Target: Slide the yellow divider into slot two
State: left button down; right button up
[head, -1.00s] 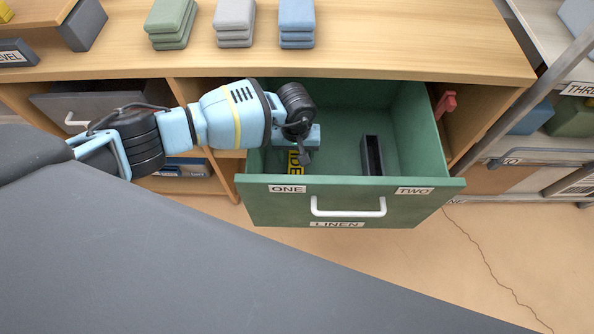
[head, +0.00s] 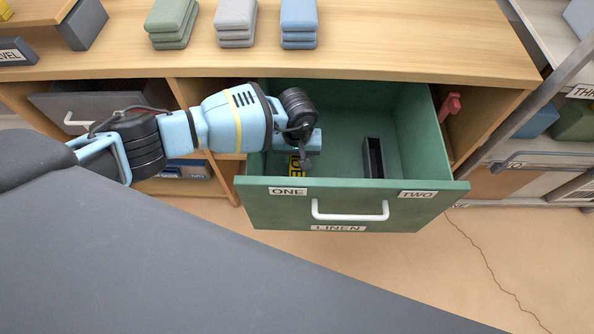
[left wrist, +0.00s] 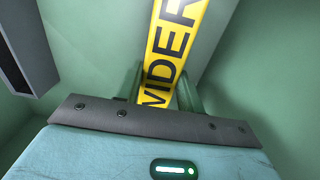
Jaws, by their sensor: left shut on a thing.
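The green drawer (head: 340,186) is open, with labels ONE (head: 288,191) and TWO (head: 416,195) on its front edge. My left gripper (head: 300,158) is inside its left part and shut on the yellow divider (head: 296,167), which is mostly hidden by the gripper in the head view. The left wrist view shows the divider (left wrist: 174,45) with black letters reading VIDER, its near end between the fingers. A narrow dark slot holder (head: 373,158) stands in the drawer to the right of the gripper, apart from the divider. It shows at upper left in the left wrist view (left wrist: 22,50).
The wooden counter (head: 380,45) above holds folded green (head: 172,25), grey (head: 235,24) and blue (head: 298,25) stacks. A red object (head: 450,106) is in the cabinet beside the drawer. A metal shelf rack stands at right. The drawer floor around the slot holder is clear.

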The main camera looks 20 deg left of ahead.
pick_arm(q)
jog(key=shift+r, duration=0.35)
pick_arm(e)
jog(key=shift+r, duration=0.15)
pick_arm(q)
jog(key=shift+r+p, duration=0.25)
jog(key=shift+p, duration=0.1)
pick_arm(e)
jog(key=shift+w+r, duration=0.1)
jog(key=shift+w, duration=0.2)
pick_arm(q)
jog(key=shift+r, duration=0.1)
pick_arm(e)
jog(key=shift+r, duration=0.1)
